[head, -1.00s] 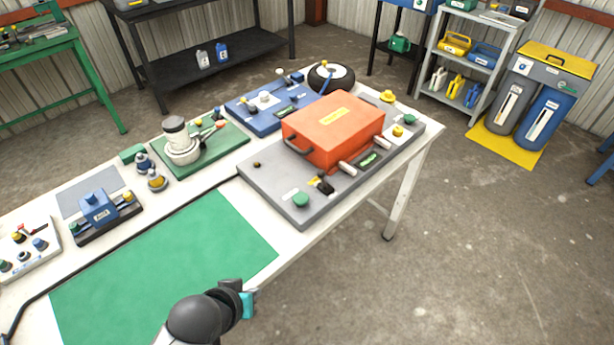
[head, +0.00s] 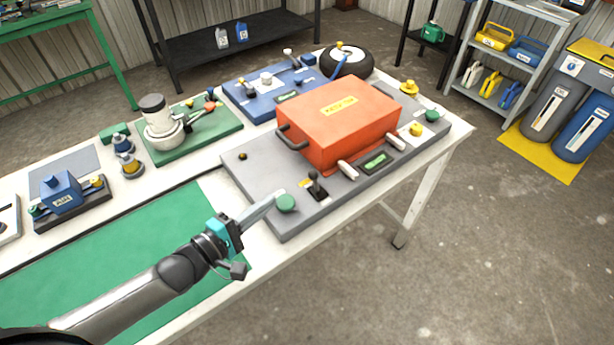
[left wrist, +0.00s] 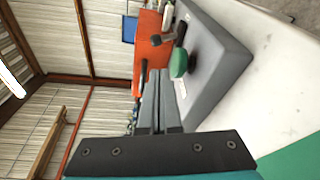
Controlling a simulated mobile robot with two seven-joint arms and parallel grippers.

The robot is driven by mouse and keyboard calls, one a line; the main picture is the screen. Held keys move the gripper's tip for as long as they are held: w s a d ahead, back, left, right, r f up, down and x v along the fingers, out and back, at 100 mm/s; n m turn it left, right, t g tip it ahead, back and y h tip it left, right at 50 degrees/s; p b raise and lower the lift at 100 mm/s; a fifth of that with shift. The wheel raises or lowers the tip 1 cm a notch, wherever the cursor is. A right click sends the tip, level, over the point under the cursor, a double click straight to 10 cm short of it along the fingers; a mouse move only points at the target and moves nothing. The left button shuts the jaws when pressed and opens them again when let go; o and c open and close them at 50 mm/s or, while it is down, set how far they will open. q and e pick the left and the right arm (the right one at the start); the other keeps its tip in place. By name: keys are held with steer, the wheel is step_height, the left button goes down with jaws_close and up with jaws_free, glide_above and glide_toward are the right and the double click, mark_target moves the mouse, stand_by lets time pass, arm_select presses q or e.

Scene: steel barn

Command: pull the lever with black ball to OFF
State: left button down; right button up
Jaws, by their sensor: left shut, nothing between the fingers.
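The lever with the black ball (head: 314,178) stands on the grey panel (head: 246,180), in front of the orange box. A small yellow label lies beside its base. In the left wrist view the lever's ball (left wrist: 156,40) shows past the fingertips, beside the green knob. My left gripper (head: 276,198) is shut and empty, its fingertips close to the green knob (head: 286,203) at the panel's front corner and short of the lever. Its shut fingers (left wrist: 158,76) also show in the left wrist view, pointing towards the panel. My right gripper is not in view.
The orange box (head: 340,120) with handles fills much of the panel behind the lever. White handles (head: 347,171) and a yellow knob (head: 416,129) sit to the right. A green mat (head: 130,245) covers the table's front left. The floor beyond the front edge is clear.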

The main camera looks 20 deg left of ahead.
mark_target(316, 182)
arm_select(q)
steer(key=shift+w+a+n+h, duration=0.25)
steer(key=shift+n+h, duration=0.05)
steer(key=shift+w+d, duration=0.2)
steer(key=shift+w, duration=0.2)
steer(key=b+x, duration=0.1)
steer(key=x, duration=0.6)
steer(key=shift+w+b, duration=0.2)
steer(key=shift+b, duration=0.1)
steer(key=shift+x, duration=0.85)
